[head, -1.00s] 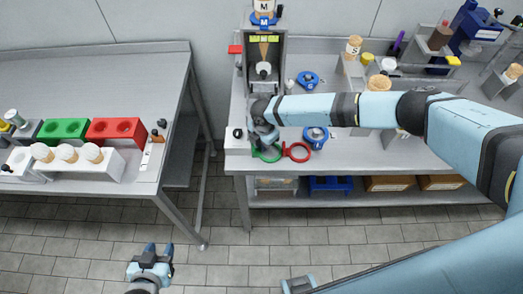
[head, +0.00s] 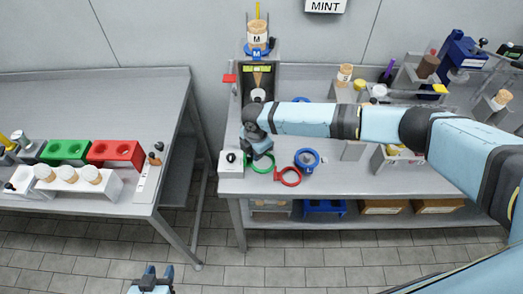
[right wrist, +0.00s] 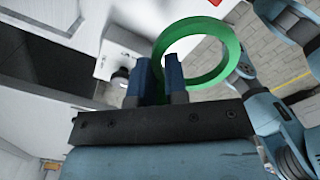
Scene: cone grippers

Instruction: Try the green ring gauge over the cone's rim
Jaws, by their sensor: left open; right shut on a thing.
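The green ring gauge (head: 265,172) is at my right gripper (head: 264,153), above the left part of the right-hand bench. In the right wrist view the blue fingers (right wrist: 158,72) are shut on the edge of the green ring (right wrist: 232,58), whose opening extends to the right. A tan cone (head: 258,78) shows inside the dark upright fixture behind the gripper. The ring is in front of the cone and apart from it; my arm partly hides the area below the cone. My left gripper (head: 152,272) is open and empty over the floor at the bottom edge.
A red ring (head: 290,177) and a blue ring (head: 307,160) lie right of the green one. A white box with a black knob (head: 231,163) stands at the bench's left corner. The left bench holds green (head: 65,151) and red (head: 116,153) blocks. A gap separates the benches.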

